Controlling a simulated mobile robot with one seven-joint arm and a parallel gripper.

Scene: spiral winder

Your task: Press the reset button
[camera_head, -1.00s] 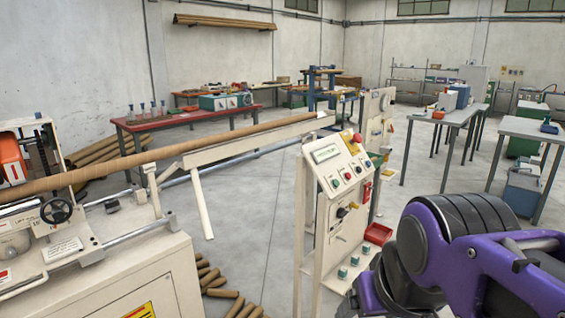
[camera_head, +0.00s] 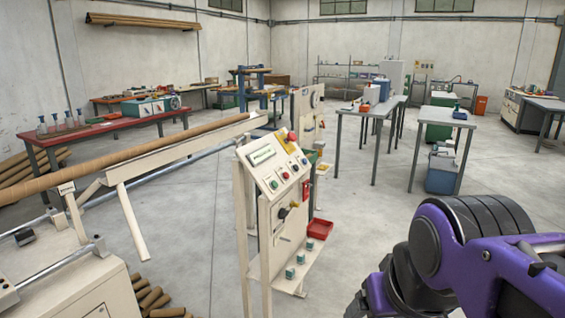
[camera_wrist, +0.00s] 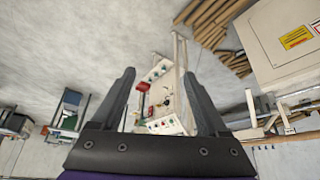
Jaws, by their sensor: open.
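A cream control panel (camera_head: 262,182) stands on a frame in the middle of the head view. Its sloped face carries a small display (camera_head: 262,154), a red mushroom button (camera_head: 292,136) on a yellow plate, and several small coloured buttons (camera_head: 279,179). I cannot read any label, so I cannot tell which is the reset button. In the wrist view the panel (camera_wrist: 165,126) appears upside down between the two fingers, some way off. My gripper (camera_wrist: 160,85) is open and empty, touching nothing.
A winding machine (camera_head: 80,275) with a long brown tube (camera_head: 140,145) stands left of the panel. Loose cardboard tubes (camera_head: 150,298) lie on the floor. A red bin (camera_head: 319,228) sits low by the panel. Grey tables (camera_head: 370,113) stand behind.

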